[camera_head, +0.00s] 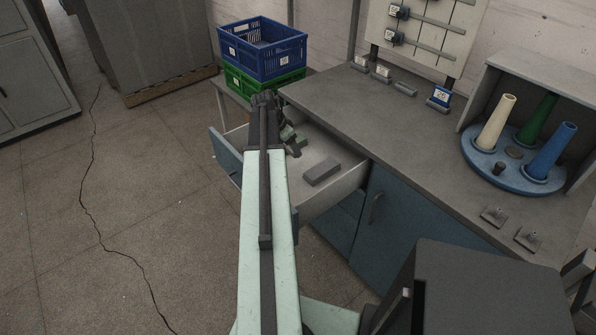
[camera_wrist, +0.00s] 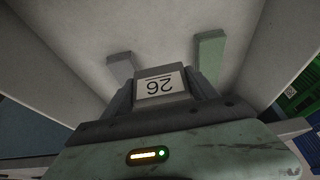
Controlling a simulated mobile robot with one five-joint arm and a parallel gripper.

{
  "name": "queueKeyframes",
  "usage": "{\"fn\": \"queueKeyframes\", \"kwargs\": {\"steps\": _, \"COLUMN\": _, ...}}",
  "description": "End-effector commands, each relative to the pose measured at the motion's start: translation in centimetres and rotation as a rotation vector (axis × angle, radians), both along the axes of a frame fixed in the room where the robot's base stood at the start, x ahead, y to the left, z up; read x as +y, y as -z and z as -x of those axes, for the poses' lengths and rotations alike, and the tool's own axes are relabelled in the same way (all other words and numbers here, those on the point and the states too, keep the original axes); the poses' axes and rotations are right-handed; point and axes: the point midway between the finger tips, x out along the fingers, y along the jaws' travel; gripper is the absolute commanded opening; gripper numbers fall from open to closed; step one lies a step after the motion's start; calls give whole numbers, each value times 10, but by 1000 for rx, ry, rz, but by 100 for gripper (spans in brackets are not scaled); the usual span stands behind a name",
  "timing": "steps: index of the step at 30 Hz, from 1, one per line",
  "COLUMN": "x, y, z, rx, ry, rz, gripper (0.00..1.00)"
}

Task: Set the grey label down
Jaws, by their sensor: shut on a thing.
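In the head view my arm reaches over the open drawer (camera_head: 333,194), and my gripper (camera_head: 290,140) is partly hidden by the arm; the label cannot be made out there. The wrist view looks down on the drawer's pale floor (camera_wrist: 165,35). I cannot tell whether the label touches it.
A grey block (camera_head: 322,173) lies in the drawer. The wrist view shows a grey piece (camera_wrist: 119,58) and a green piece (camera_wrist: 209,50). Blue crate (camera_head: 262,67) on green crate (camera_head: 240,84) stands behind. The worktop (camera_head: 350,108) holds a label stand (camera_head: 440,97) and a cone turntable (camera_head: 485,168).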

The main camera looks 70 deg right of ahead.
Motion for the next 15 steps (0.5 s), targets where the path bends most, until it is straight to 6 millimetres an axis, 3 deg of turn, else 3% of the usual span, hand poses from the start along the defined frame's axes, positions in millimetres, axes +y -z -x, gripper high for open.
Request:
{"fn": "queueKeyframes", "kwargs": {"steps": 8, "x": 0, "y": 58, "z": -1, "rx": 0, "ry": -2, "rz": 0, "gripper": 22}}
{"fn": "queueKeyframes", "kwargs": {"steps": 15, "x": 0, "y": 64, "z": -1, "rx": 0, "ry": -3, "rz": 0, "gripper": 22}}
